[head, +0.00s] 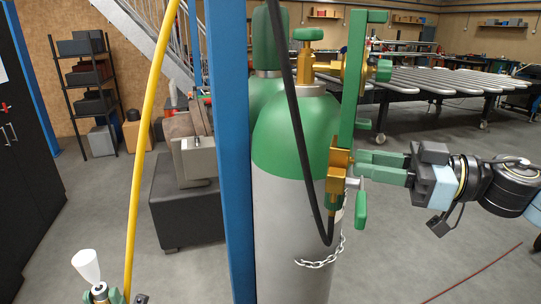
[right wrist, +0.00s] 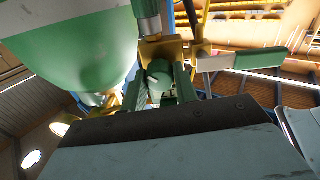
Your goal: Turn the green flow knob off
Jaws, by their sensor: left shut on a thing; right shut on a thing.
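A green-topped grey gas cylinder (head: 290,140) stands upright, with brass fittings and a tall green part (head: 352,80) on its right side. My right gripper (head: 358,163) reaches in from the right to the lower brass block (head: 339,160). In the right wrist view its fingers close on a round green knob (right wrist: 159,73), which appears to be the flow knob. The fingers hide this knob in the head view.
A green lever (head: 361,210) hangs below my right gripper. A black hose (head: 295,110) and a chain (head: 322,258) cross the cylinder. A blue post (head: 230,130) and yellow hose (head: 142,140) stand to its left. Floor at the right is mostly clear.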

